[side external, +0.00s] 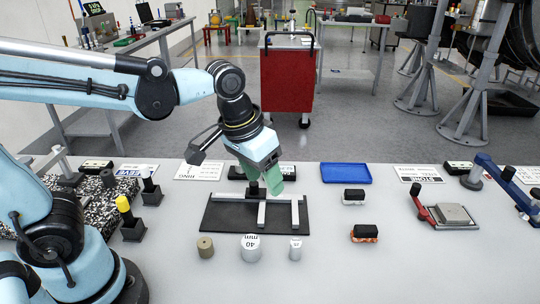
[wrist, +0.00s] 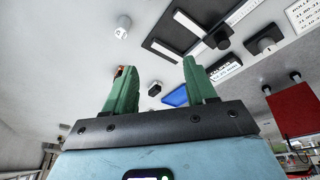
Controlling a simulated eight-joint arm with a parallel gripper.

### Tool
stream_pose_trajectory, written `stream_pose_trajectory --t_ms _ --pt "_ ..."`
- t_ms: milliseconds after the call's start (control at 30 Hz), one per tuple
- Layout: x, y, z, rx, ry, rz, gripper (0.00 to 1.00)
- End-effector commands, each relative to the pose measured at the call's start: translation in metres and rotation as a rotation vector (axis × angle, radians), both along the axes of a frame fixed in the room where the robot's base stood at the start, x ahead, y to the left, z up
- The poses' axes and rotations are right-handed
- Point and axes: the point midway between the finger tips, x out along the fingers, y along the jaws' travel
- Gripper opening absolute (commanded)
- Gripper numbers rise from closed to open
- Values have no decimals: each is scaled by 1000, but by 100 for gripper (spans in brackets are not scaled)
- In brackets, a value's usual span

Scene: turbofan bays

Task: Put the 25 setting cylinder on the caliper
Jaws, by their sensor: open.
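Three cylinders stand upright on the bench in front of the dark mat: a brown one (side external: 205,247), a wide white one marked 40 mm (side external: 250,248), and a smaller pale one (side external: 295,250) whose marking I cannot read for certain. The silver caliper (side external: 285,198) lies on the dark mat (side external: 225,216), its two jaws pointing toward the front. My gripper (side external: 264,186) is above the back of the mat, its green fingers hiding part of the caliper. In the wrist view the fingers (wrist: 158,68) are apart with nothing between them. A white cylinder (wrist: 122,27) shows there too.
A blue tray (side external: 345,173) lies behind and right of the mat. Two black-topped blocks (side external: 353,197) (side external: 364,233) stand right of it. A yellow-topped plug (side external: 125,210) stands left. A red-handled gauge (side external: 445,214) is farther right.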

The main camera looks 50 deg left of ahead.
Motion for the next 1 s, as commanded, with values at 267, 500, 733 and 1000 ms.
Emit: stream_pose_trajectory --t_ms 267,500,733,1000 --pt "16 -59 -12 38 217 -6 56" --pt "18 -77 -21 63 285 0 56" --pt "18 -78 -47 64 287 1 56" --pt "18 -77 -82 64 286 1 56"
